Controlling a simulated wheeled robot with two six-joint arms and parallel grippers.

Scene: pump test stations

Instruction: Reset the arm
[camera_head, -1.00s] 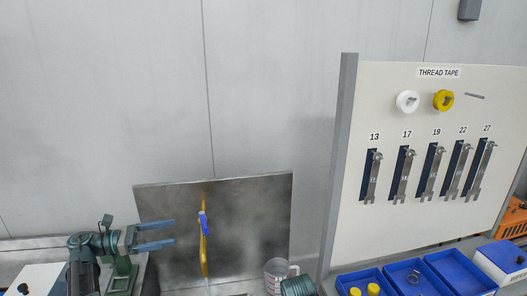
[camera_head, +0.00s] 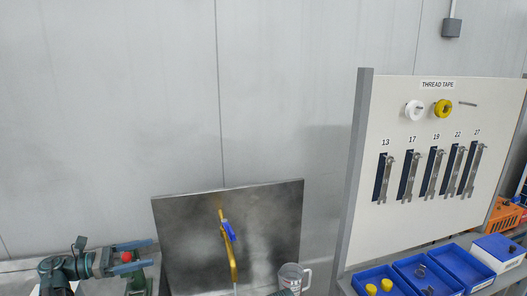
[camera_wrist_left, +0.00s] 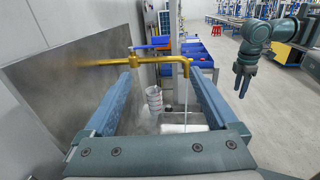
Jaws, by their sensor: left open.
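My left gripper (camera_head: 150,254) is open and empty at the lower left of the head view. Its two blue fingers point right, towards the steel panel. They also frame the left wrist view (camera_wrist_left: 160,82), spread wide apart. A teal arm of mine hangs at the right of that view, with its gripper (camera_wrist_left: 244,80) pointing down; I cannot tell whether its jaws are open.
A brass tap (camera_head: 229,255) with a blue handle stands before the steel panel (camera_head: 180,235). A thin stream falls from its spout. A clear jug (camera_head: 292,274) stands to its right. Blue bins (camera_head: 460,266) lie below the wrench board (camera_head: 400,230).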

